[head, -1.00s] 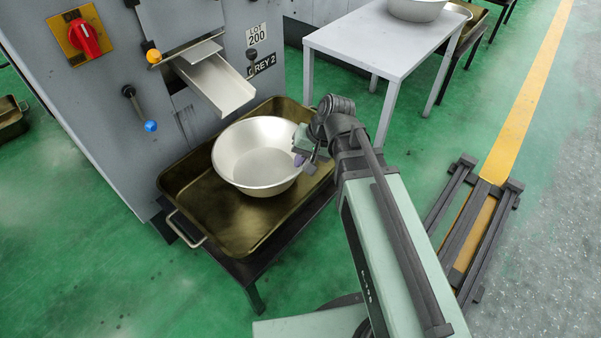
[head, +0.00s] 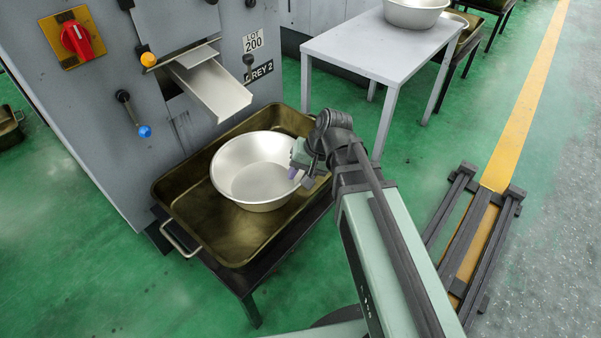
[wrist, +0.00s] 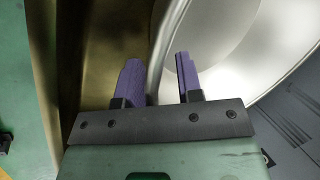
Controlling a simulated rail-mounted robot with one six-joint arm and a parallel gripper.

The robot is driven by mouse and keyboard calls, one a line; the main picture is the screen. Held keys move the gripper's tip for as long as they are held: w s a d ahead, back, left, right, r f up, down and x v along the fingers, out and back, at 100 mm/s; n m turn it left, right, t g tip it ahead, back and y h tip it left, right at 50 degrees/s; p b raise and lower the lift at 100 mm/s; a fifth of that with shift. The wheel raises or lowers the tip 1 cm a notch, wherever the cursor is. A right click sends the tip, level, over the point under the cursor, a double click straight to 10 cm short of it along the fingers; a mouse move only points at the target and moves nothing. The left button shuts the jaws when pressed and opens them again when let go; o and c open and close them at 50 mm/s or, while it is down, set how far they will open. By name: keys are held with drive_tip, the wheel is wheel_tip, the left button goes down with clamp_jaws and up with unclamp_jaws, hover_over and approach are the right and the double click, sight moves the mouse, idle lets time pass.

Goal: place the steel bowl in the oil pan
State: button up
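The steel bowl (head: 258,172) is upright inside the oil pan (head: 222,240), toward its right side. The pan is a brown-gold tray on a dark stand below the machine's chute. My gripper (head: 300,172) is at the bowl's right rim. In the wrist view, the two purple fingers of my gripper (wrist: 162,82) stand apart on either side of the rim of the bowl (wrist: 235,50), with a gap visible between them. The oil pan's floor (wrist: 105,55) shows to the left. The bowl's underside is hidden, so its contact with the pan floor cannot be seen.
The chute (head: 212,88) juts from the grey machine (head: 90,100) above the pan's far part. A white table (head: 375,48) with another steel bowl (head: 415,12) stands at the back right. A low rack (head: 470,240) lies on the floor at the right.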

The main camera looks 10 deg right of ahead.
drive_tip(key=w+p+v, duration=0.1)
drive_tip(key=p+v, duration=1)
drive_tip(key=v, duration=0.1)
drive_tip(key=s+d+f+n+h, duration=0.1)
drive_tip(key=s+d+n+h, duration=0.1)
drive_tip(key=s+h, duration=0.2)
drive_tip(key=s, duration=0.2)
drive_tip(key=shift+s+d+f+g+h+b, duration=0.25)
drive_tip(key=shift+s+g+h+b, duration=0.1)
drive_tip(key=shift+g+h+b, duration=0.05)
